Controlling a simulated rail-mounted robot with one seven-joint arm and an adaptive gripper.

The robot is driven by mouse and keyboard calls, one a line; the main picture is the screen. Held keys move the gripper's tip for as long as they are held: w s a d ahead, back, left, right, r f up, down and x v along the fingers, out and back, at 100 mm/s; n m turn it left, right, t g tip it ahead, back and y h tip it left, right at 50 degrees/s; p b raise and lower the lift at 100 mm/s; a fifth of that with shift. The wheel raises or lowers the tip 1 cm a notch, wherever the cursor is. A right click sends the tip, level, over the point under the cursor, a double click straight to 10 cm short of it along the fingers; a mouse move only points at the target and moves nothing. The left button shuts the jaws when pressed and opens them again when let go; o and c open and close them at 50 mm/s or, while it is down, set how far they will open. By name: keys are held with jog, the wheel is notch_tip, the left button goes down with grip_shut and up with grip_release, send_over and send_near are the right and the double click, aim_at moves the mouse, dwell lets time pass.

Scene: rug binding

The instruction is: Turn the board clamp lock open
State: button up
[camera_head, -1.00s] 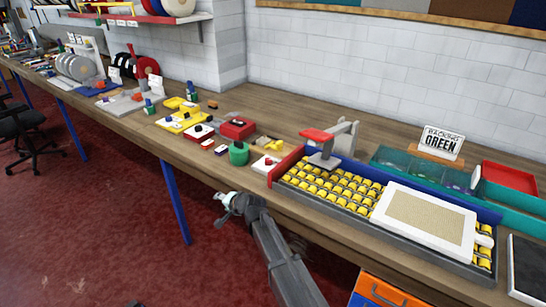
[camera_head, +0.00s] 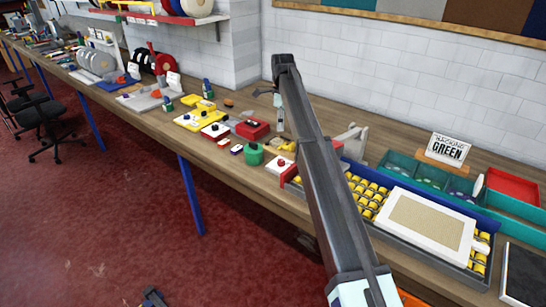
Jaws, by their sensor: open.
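A tray of yellow rollers (camera_head: 364,192) lies on the bench, with a white-framed board (camera_head: 425,218) of beige mesh on its right part. A white round-ended part (camera_head: 482,247) sits at the board's right edge. A grey upright bracket (camera_head: 352,140) stands at the tray's back left; my arm hides most of the red-topped piece beside it. I cannot tell which part is the clamp lock. My gripper (camera_head: 279,125) points down over the bench, left of the tray and apart from the board. It is open, small in view, and shows nothing held.
A green round pot (camera_head: 254,154), a red box (camera_head: 252,130) and a white block with a red knob (camera_head: 281,166) stand left of the tray. Teal bins (camera_head: 430,176) and a red bin (camera_head: 514,188) lie behind the board. Bare bench shows behind the bracket.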

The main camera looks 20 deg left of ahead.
jog(key=p, duration=0.5)
send_near(281, 161)
notch_tip(281, 161, down, 9)
grip_shut()
